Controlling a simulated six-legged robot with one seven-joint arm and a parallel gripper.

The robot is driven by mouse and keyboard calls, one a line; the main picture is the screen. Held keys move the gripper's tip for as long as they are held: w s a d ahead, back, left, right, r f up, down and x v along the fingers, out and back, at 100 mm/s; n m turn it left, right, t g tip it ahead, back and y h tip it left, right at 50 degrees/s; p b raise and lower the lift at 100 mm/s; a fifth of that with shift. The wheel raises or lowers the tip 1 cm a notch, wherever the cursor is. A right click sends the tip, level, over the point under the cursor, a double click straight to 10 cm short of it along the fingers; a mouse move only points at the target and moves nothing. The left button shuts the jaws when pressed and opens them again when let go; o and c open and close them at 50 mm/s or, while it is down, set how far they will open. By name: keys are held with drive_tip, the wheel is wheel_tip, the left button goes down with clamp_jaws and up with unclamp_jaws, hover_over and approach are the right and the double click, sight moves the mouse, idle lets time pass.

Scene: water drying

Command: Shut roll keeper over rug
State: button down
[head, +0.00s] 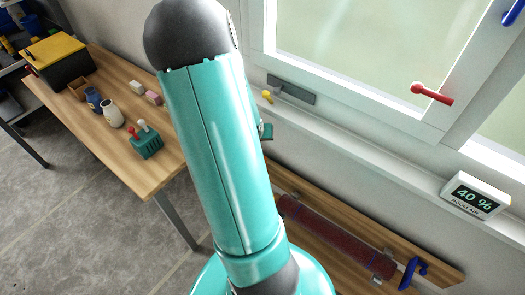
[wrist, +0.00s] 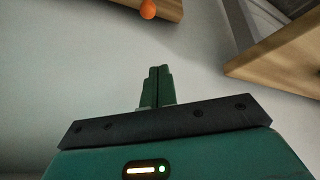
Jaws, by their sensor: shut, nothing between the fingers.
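A dark red rolled rug (head: 335,235) lies along a wooden shelf (head: 445,275) under the window, at the lower right of the head view. Metal brackets hold it, one (head: 382,265) near its right end. A blue handle (head: 412,273) stands up beside that bracket; whether it belongs to the roll keeper I cannot tell. My arm hides the left part of the rug. My gripper (wrist: 158,72) shows in the wrist view with its green fingers together and empty, apart from any object. The rug is not recognisable in the wrist view.
A wooden table (head: 150,180) at left holds a teal caddy (head: 146,146), jars and small blocks. A humidity display (head: 475,195) stands on the sill; a red window handle (head: 432,94) is above. The wrist view shows an orange knob (wrist: 148,9) and wooden edges (wrist: 285,60).

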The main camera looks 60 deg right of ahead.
drive_tip(key=shift+s+d, duration=0.15)
drive_tip(key=shift+f, duration=0.15)
wheel_tip(320, 180, down, 9)
drive_tip(key=d, duration=0.1)
drive_tip(key=shift+s+d, duration=0.2)
drive_tip(key=shift+s, duration=0.1)
idle(0.6)
drive_tip(key=shift+a+f, duration=0.1)
idle(0.4)
